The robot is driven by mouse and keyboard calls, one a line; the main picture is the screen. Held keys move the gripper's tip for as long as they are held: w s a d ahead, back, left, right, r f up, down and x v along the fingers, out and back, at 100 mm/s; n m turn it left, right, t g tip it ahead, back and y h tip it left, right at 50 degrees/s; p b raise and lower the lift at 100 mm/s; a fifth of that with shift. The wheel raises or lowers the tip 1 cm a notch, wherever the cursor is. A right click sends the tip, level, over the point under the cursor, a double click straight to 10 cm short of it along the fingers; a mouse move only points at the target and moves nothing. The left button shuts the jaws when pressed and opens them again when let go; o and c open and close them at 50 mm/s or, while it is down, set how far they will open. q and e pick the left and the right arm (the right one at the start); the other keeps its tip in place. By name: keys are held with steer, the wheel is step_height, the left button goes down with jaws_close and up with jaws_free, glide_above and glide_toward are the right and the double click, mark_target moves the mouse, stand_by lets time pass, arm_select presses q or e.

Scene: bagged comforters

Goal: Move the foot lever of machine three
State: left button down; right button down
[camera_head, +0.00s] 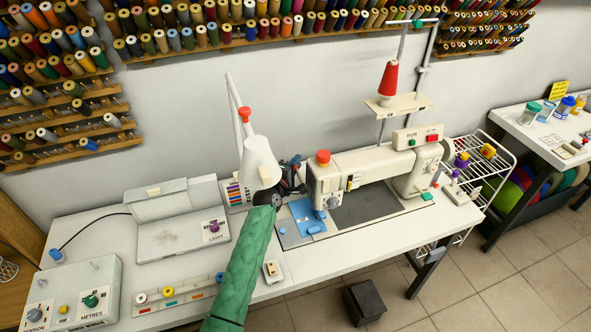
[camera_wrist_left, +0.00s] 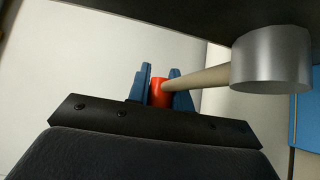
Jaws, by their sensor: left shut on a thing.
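The cream sewing machine (camera_head: 352,172) stands on the white table in the head view, a red knob on top of its head. My left gripper (camera_head: 298,178) is at the left end of the machine head, partly hidden behind the white lamp shade. In the left wrist view its blue fingers (camera_wrist_left: 160,84) are shut on the red tip (camera_wrist_left: 157,97) of a beige lever (camera_wrist_left: 205,77). The lever runs right to a grey metal cylinder (camera_wrist_left: 270,62) under a dark part. The lever cannot be made out in the head view. My right gripper is not in view.
The white lamp (camera_head: 261,165) stands close beside my left gripper. A control box (camera_head: 70,295) and a light box (camera_head: 178,232) sit on the table's left part. A spool stand with a red cone (camera_head: 389,80) rises behind the machine. A wire rack (camera_head: 487,160) is at right.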

mark_target(298, 167)
arm_select(q)
steer(key=shift+s+r+m+t+b, duration=0.15)
steer(key=shift+r+m+t+b, duration=0.25)
steer(key=shift+r, duration=0.35)
steer(key=shift+s+d+r+h+b, duration=0.2)
steer(key=shift+s+r+h+b, duration=0.1)
steer(key=shift+r+b, duration=0.4)
steer(key=shift+s+r+m+t+h+b, duration=0.35)
steer(key=shift+r+m+t+b, duration=0.2)
steer(key=shift+m, duration=0.25)
steer(key=shift+s+d+r, duration=0.15)
steer(key=shift+r, duration=0.25)
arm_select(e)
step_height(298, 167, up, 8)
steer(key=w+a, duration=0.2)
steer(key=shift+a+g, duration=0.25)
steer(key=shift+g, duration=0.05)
arm_select(q)
steer(key=shift+r, duration=0.1)
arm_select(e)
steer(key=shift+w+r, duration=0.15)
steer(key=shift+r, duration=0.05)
